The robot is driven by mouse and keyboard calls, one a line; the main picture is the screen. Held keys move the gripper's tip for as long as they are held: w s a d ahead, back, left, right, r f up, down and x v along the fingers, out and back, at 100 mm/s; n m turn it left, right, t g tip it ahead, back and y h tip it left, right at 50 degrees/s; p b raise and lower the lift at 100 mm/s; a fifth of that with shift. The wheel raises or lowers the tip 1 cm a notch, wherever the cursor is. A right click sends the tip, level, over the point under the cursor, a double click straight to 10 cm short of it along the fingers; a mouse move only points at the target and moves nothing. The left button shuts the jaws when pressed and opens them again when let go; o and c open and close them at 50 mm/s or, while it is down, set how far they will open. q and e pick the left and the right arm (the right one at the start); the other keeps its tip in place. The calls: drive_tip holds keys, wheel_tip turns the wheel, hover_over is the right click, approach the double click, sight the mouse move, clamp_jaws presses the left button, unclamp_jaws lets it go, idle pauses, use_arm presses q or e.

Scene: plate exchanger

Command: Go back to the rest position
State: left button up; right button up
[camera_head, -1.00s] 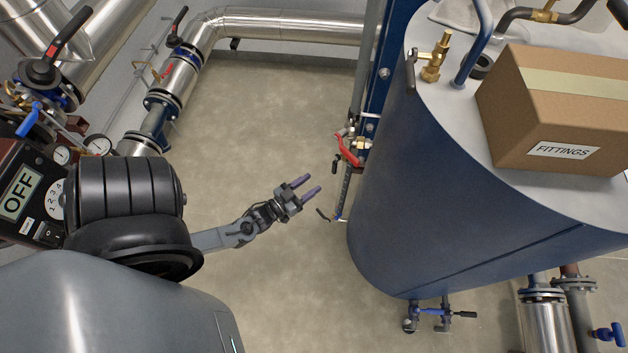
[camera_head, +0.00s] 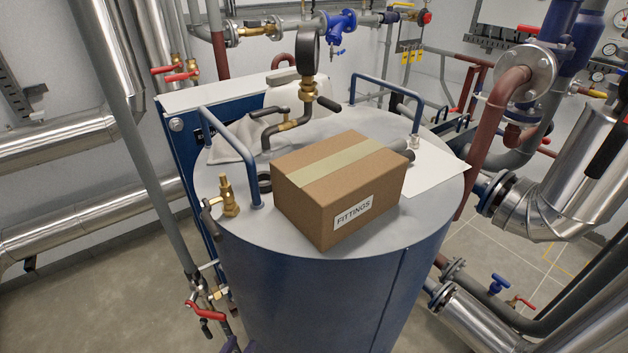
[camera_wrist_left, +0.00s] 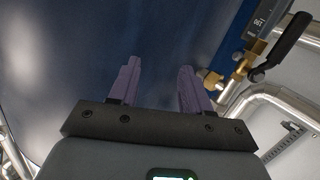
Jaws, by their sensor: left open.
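My left gripper (camera_wrist_left: 159,78) is open and empty in the left wrist view, its two purple fingers apart. The dark blue wall of the tank (camera_wrist_left: 75,50) lies behind the fingers, and I cannot tell how far off it is. In the head view only the purple fingertips of my left gripper (camera_head: 233,346) show at the bottom edge, beside the lower left side of the blue tank (camera_head: 310,300). My right gripper is not in view.
A cardboard box labelled FITTINGS (camera_head: 335,195) sits on the tank top beside a brass valve (camera_head: 228,197) and a pressure gauge (camera_head: 308,50). A red-handled valve (camera_head: 205,312) is just left of my fingertips. Steel pipes (camera_head: 60,140) run at the left.

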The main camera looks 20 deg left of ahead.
use_arm(q)
drive_tip(key=s+d+r+m+g+h, duration=0.35)
drive_tip(key=s+d+r+g, duration=0.25)
drive_tip(key=d+g, duration=0.3)
drive_tip(key=s+f+m+g+y, duration=0.1)
drive_tip(key=s+f+m+g, duration=0.15)
drive_tip(key=s, duration=0.35)
wheel_tip(320, 180, up, 38)
drive_tip(key=p, duration=3.7)
wheel_tip(320, 180, down, 75)
drive_tip(key=b, duration=7.5)
drive_tip(key=shift+s+d+n+g, duration=0.25)
drive_tip(key=shift+s+n+g, duration=0.1)
drive_tip(key=shift+n+g, duration=0.1)
